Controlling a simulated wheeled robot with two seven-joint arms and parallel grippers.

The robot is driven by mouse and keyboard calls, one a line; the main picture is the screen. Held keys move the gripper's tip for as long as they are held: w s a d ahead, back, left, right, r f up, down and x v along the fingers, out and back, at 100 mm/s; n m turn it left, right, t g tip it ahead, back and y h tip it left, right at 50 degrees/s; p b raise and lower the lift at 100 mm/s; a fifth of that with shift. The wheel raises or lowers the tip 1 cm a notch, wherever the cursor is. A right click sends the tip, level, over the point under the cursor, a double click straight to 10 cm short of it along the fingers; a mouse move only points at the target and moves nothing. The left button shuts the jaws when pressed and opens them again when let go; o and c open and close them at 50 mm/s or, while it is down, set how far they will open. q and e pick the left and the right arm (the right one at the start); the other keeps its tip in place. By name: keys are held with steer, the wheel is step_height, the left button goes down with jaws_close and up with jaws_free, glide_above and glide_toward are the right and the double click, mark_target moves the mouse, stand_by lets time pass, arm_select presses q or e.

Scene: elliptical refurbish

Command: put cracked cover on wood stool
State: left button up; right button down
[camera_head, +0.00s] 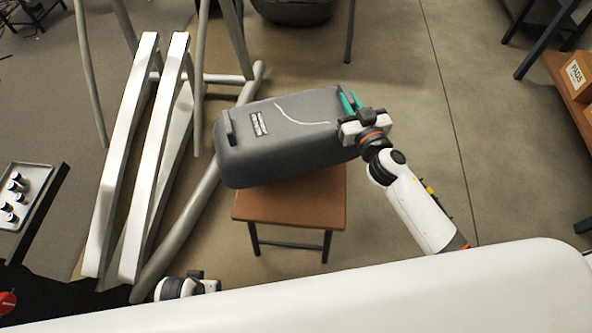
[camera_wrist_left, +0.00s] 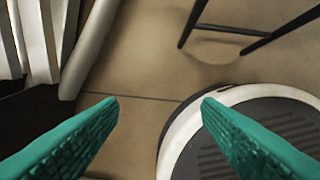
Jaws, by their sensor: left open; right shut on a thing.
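The cracked cover (camera_head: 290,155) is a grey rounded shell with a pale crack line and a small label on top. My right gripper (camera_head: 350,103) is shut on its right end in the head view. The cover is over the wood stool (camera_head: 325,203), overhanging the seat to the left; I cannot tell whether it touches the seat. The stool has a brown square top and dark legs, and the cover hides the back of the seat. My left gripper (camera_wrist_left: 160,100) is open and empty in the left wrist view, with teal fingers spread above the floor.
White rails and grey tubes (camera_head: 150,150) of a machine frame stand left of the stool. A tray of small parts (camera_head: 22,195) lies at the far left. A shelf with a box marked PADS (camera_head: 575,75) is at the right. Floor right of the stool is clear.

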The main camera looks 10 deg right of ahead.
steer(key=w+f+b, duration=0.1)
steer(key=w+d+f, duration=0.1)
steer(key=w+d+f+b, duration=0.1)
steer(key=w, duration=0.1)
steer(key=shift+f+b, duration=0.25)
steer(key=shift+b, duration=0.05)
arm_select(q)
step_height(320, 180, up, 12)
steer(key=t+b, duration=0.1)
steer(key=b, duration=0.2)
arm_select(e)
step_height(320, 180, down, 5)
steer(key=shift+s+f, duration=0.1)
steer(key=shift+f, duration=0.05)
steer(key=shift+f+b, duration=0.35)
steer(key=shift+f, duration=0.1)
arm_select(q)
steer(key=w+t, duration=0.1)
steer(key=w+d+t+b, duration=0.1)
steer(key=w, duration=0.1)
steer(key=w+t+b, duration=0.1)
steer(key=w, duration=0.1)
steer(key=shift+d+r+t+h, duration=0.2)
steer(key=shift+d+t+h, duration=0.1)
steer(key=shift+h, duration=0.1)
arm_select(e)
step_height(320, 180, down, 3)
steer(key=shift+f, duration=0.1)
arm_select(q)
steer(key=shift+w, duration=0.15)
